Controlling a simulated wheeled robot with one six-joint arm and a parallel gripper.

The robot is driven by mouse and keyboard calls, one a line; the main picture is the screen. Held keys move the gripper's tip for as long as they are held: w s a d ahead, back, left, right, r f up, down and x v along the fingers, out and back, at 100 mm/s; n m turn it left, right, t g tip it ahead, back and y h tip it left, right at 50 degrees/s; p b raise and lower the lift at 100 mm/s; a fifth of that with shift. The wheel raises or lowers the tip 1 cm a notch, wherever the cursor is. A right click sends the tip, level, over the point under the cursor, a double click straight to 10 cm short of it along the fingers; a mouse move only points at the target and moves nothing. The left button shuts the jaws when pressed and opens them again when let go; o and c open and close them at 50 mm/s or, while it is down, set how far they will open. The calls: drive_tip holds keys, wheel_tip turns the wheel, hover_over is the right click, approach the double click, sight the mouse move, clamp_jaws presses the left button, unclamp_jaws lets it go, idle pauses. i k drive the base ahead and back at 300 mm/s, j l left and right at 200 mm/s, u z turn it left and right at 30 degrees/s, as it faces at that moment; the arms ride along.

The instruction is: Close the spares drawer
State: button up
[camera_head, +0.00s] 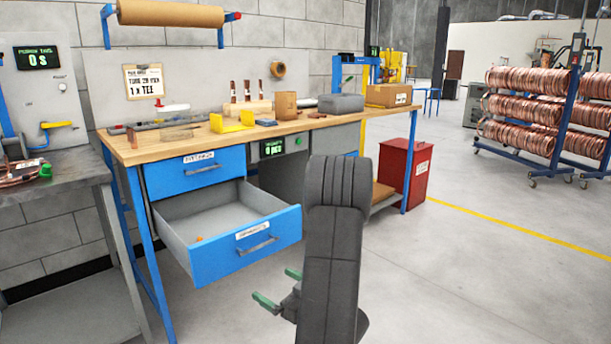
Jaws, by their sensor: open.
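The spares drawer (243,246) is the lower of two blue-fronted drawers under the wooden workbench. It is pulled far out, so its grey inside shows, with a small orange item (199,239) on its floor. Its front has a white label and a dark bar handle (258,246). My gripper (278,287) is low in front of the drawer, below its front's right half in the picture, with green-tipped fingers spread apart and nothing between them. My dark arm hides part of the gripper and the space right of the drawer. I cannot tell the exact gap between fingers and drawer front.
The upper drawer (196,173) is shut. The workbench top (150,151) carries a yellow holder (232,122), boxes and tools. A grey side table (50,170) stands at the left. A red bin (404,172) stands right of my arm. The floor ahead is clear.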

sight(239, 224)
drive_tip(key=u, duration=2.55)
drive_tip(key=i+l, duration=0.85)
drive_tip(key=l, duration=0.15)
drive_tip(key=k, duration=0.15)
drive_tip(key=k+j, duration=0.15)
drive_tip(key=k+z, duration=0.05)
drive_tip(key=k, duration=0.05)
